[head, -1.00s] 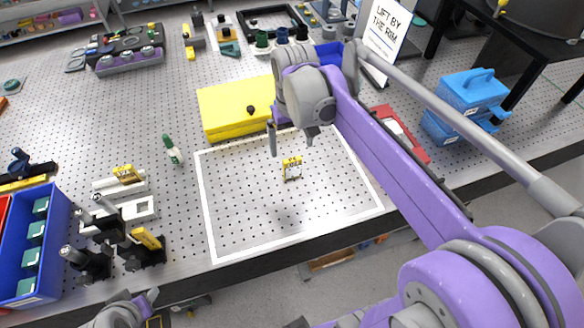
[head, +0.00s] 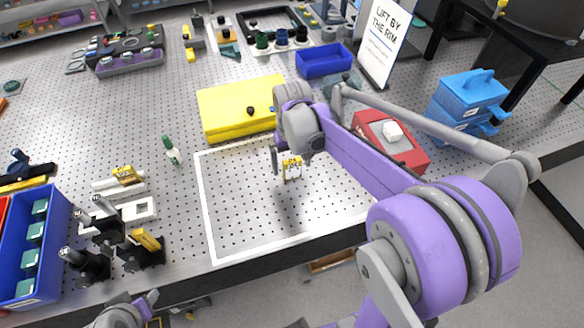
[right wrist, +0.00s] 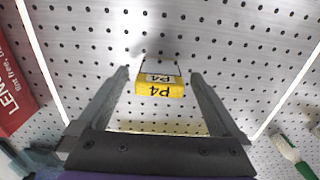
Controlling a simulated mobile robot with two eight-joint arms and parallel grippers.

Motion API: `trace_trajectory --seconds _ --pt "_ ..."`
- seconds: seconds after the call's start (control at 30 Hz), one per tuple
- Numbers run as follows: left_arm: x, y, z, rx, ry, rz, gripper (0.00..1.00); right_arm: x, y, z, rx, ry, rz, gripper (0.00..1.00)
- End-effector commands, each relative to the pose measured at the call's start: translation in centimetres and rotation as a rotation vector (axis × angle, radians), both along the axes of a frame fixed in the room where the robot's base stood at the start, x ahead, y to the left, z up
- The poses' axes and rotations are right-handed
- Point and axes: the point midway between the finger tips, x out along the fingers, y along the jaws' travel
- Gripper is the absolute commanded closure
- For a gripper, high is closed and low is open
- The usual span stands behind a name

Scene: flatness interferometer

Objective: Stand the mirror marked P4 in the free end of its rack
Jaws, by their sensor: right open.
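The mirror marked P4 (head: 292,173) is a small plate with a yellow labelled top edge. It stands on the perforated table inside a white outlined square. In the right wrist view the P4 mirror (right wrist: 160,88) lies between my open fingers, with a gap on each side. My right gripper (head: 289,159) is open right at the mirror and holds nothing; it also shows in the right wrist view (right wrist: 160,76). My left gripper (head: 146,299) is at the bottom edge, its jaw state unclear. A white rack-like holder (head: 119,184) with a yellow-marked piece stands at left.
A yellow box (head: 235,110) stands just behind the square. A red box (head: 400,148) is to its right. The front of the square is clear.

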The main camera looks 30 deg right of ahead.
Motion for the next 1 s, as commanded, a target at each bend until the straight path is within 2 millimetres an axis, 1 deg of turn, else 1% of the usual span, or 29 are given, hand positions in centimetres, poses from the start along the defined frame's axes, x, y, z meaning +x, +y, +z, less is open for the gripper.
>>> trace_trajectory --seconds 0.03,0.1,0.27,0.3,0.37,0.5,0.57,0.6,0.67,0.7,0.77,0.8,0.83,0.87,1.0 --pt "-0.03 0.00 -0.06 0.000 0.001 0.000 0.50 -0.03 0.00 -0.45 0.000 0.000 0.000 0.00" --pt "-0.03 0.00 -0.07 0.000 0.001 0.000 0.50 -0.03 0.00 -0.67 0.000 0.000 0.000 0.00" --pt "-0.03 0.00 -0.06 0.000 0.001 0.000 0.50 -0.02 -0.01 -0.67 0.000 0.000 0.000 0.00" --pt "-0.03 0.00 -0.06 0.000 0.001 0.000 0.50 -0.02 -0.01 -0.66 0.000 0.000 0.000 0.02" --pt "-0.03 0.00 -0.06 0.000 0.001 0.000 0.50 -0.02 -0.01 -0.65 0.000 0.000 0.000 0.13" --pt "-0.03 0.00 -0.06 0.000 0.001 0.000 0.50 -0.02 -0.01 -0.64 0.000 0.000 0.000 0.38" --pt "-0.03 0.00 -0.06 0.000 0.001 0.000 0.50 -0.02 -0.01 -0.64 0.000 0.000 0.000 0.49" --pt "-0.03 0.00 -0.06 0.000 0.001 0.000 0.50 -0.03 0.00 -0.64 0.000 0.000 0.000 0.56" --pt "-0.03 0.00 -0.06 0.000 0.001 0.000 0.50 -0.03 0.00 -0.64 0.000 0.000 0.000 0.67" --pt "-0.03 0.00 -0.06 0.000 0.001 0.000 0.50 -0.03 0.00 -0.64 0.000 0.000 0.000 0.74" --pt "-0.03 0.00 -0.06 0.000 0.001 0.000 0.50 -0.03 0.00 -0.63 0.000 0.000 0.000 0.85" --pt "-0.03 0.00 -0.06 0.000 0.001 0.000 0.50 -0.03 0.00 -0.63 0.000 0.000 0.000 0.92" --pt "-0.03 0.00 -0.06 0.000 0.001 0.000 0.50 -0.03 0.00 -0.63 0.000 0.000 0.000 0.94" --pt "-0.03 0.00 -0.06 0.000 0.001 0.000 0.50 -0.03 0.00 -0.63 0.000 0.000 0.000 1.00" --pt "-0.02 0.00 -0.06 0.000 0.001 0.000 0.50 -0.03 0.00 -0.62 0.000 0.000 0.000 1.00"
